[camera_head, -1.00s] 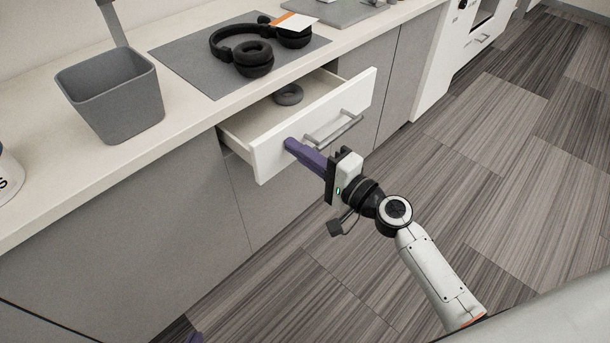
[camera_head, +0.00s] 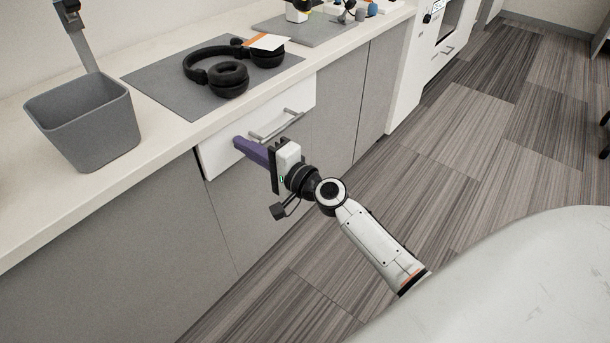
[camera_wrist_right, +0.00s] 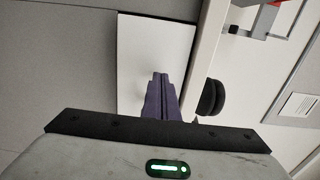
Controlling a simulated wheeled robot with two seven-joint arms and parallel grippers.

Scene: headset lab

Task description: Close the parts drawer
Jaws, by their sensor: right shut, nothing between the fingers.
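The parts drawer's white front (camera_head: 222,156) sits under the counter edge, at or close to the grey cabinet faces, and its inside is hidden. I cannot tell whether a small gap is left. Its grey bar handle (camera_head: 277,124) is on the front. My right gripper (camera_head: 238,143) is shut and empty, its purple fingertips at the drawer front, left of the handle. In the right wrist view the shut fingers (camera_wrist_right: 160,78) point at the white drawer front (camera_wrist_right: 150,45). My left gripper is not in view.
On the counter (camera_head: 165,152) are a grey bin (camera_head: 85,125), a grey mat (camera_head: 150,75) with black headphones (camera_head: 228,78), and a second mat (camera_head: 325,30) with small items at the back. The striped floor (camera_head: 440,150) to the right is clear.

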